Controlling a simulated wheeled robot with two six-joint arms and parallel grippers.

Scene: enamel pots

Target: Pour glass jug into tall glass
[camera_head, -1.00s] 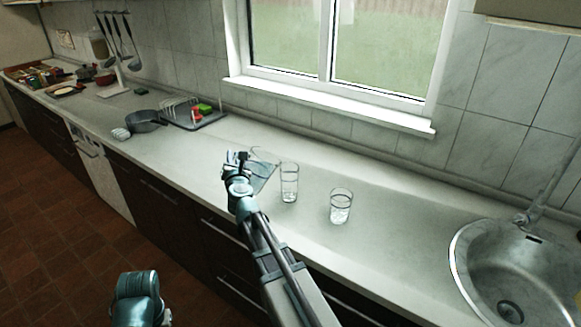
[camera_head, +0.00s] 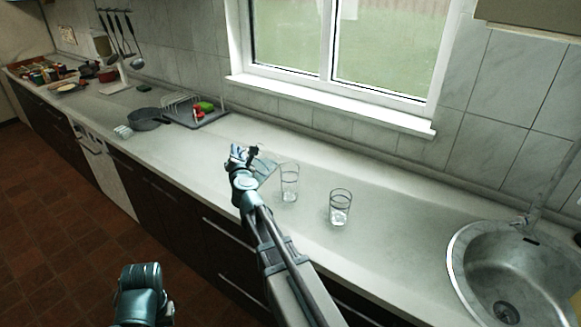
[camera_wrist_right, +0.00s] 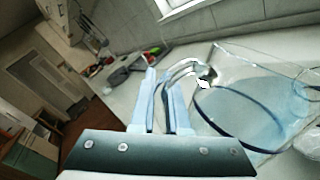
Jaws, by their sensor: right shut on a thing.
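My right gripper (camera_head: 245,156) is shut on the handle of the glass jug (camera_head: 267,168) and holds it at the left of the tall glass. In the right wrist view the gripper fingers (camera_wrist_right: 170,95) are around the jug's clear handle, and the tilted jug (camera_wrist_right: 240,115) holds bluish liquid. The tall glass (camera_head: 289,184) stands upright on the counter, close to the right of the jug. I cannot tell whether the jug touches it, and I see no stream of liquid.
A shorter glass (camera_head: 340,208) with clear contents stands right of the tall glass. The sink (camera_head: 510,270) is at the right. A dish rack (camera_head: 195,112) and a dark pan (camera_head: 150,118) stand farther left. The counter behind the glasses is clear.

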